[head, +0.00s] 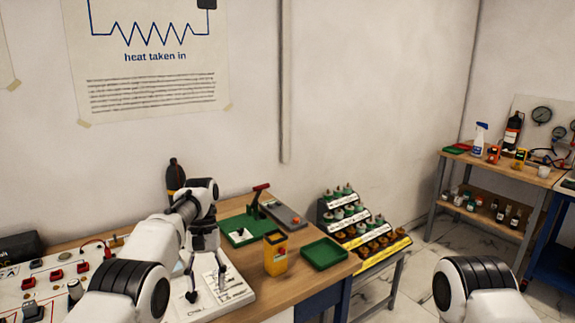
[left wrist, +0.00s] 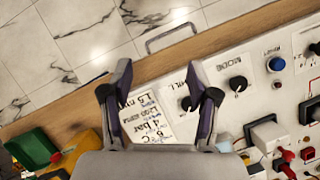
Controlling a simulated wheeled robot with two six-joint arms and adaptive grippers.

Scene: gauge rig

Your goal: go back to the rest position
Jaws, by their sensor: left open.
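My left gripper (head: 207,287) points down over a white panel (head: 240,290) on the workbench, with its two fingers spread and nothing between them. In the left wrist view my left gripper (left wrist: 160,92) shows its open fingers on either side of a label card (left wrist: 145,118) and near a black knob (left wrist: 190,103) on the panel. Whether the fingertips touch the panel I cannot tell. Of my right arm only a white and black link shows at the lower right of the head view; my right gripper is outside the frames.
A yellow box (head: 275,255), a green tray (head: 324,253) and a green base with a red-handled lever (head: 240,230) stand right of my left gripper. A dark bottle (head: 175,175) is behind it. A stepped rack (head: 362,228) stands beyond the wooden bench (head: 300,285).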

